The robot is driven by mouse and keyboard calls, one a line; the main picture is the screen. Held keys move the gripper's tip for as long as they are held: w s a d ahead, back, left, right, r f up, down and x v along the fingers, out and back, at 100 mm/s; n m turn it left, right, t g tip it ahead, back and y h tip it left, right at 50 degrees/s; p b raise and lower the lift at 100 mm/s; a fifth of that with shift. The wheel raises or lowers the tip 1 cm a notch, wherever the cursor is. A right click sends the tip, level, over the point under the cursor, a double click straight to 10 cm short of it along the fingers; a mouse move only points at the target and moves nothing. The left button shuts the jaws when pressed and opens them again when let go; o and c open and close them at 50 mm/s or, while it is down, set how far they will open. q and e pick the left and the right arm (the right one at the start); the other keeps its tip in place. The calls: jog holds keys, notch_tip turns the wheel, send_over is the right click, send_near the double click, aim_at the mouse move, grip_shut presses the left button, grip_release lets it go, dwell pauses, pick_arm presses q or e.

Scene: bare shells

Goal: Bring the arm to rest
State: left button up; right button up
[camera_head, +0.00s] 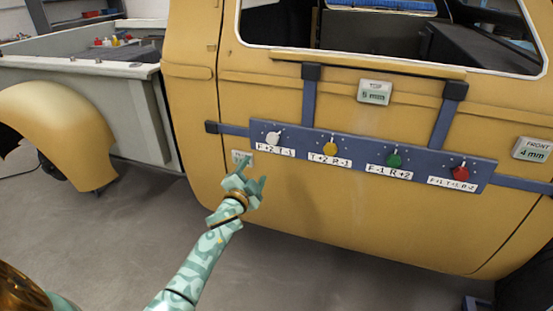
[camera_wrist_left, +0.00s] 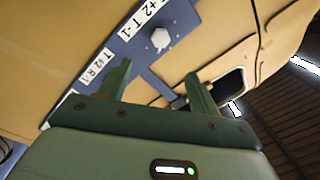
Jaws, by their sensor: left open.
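My left arm (camera_head: 198,262) reaches up from the bottom of the head view. My left gripper (camera_head: 254,171) is open and empty, in front of the yellow door, just below the left end of a blue bar (camera_head: 362,157). In the left wrist view the two green fingers of the gripper (camera_wrist_left: 158,72) stand apart with nothing between them. A white knob (camera_wrist_left: 160,38) on the blue bar shows beyond the fingers. My right gripper is not in view.
The bar on the yellow door (camera_head: 310,215) carries white (camera_head: 273,138), yellow (camera_head: 330,148), green (camera_head: 394,159) and red (camera_head: 460,172) knobs with labels. A yellow fender (camera_head: 60,125) stands at left. Grey floor (camera_head: 110,235) is clear below.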

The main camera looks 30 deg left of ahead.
pick_arm(q)
jog(key=s+d+f+n+g+h, duration=0.1)
jog(key=s+d+f+g, duration=0.15)
jog(key=f, duration=0.55)
jog(key=s+d+f+n+g, duration=0.1)
jog(key=s+f, duration=0.2)
jog(key=f, duration=0.4)
jog(key=s+d+f+n+g+h, duration=0.1)
jog(key=s+f+g, duration=0.1)
jog(key=f, duration=0.6)
jog(key=s+d+f+g, duration=0.4)
jog(key=s+f, duration=0.7)
jog(key=s+d+f+g+h, duration=0.1)
jog(key=s+f, duration=0.3)
jog(key=s, duration=0.3)
jog(key=s+d+f+n+g, duration=0.1)
jog(key=s+d+f+g, duration=0.15)
jog(key=s, duration=0.35)
jog(key=s+d+f+h, duration=0.1)
jog(key=s+f, duration=0.3)
jog(key=s, duration=0.3)
jog(key=s+d+f+g, duration=0.1)
jog(key=s+g, duration=0.1)
jog(key=s, duration=0.9)
jog(key=s+d+f+g, duration=0.2)
jog(key=s, duration=0.9)
jog(key=shift+d, duration=0.1)
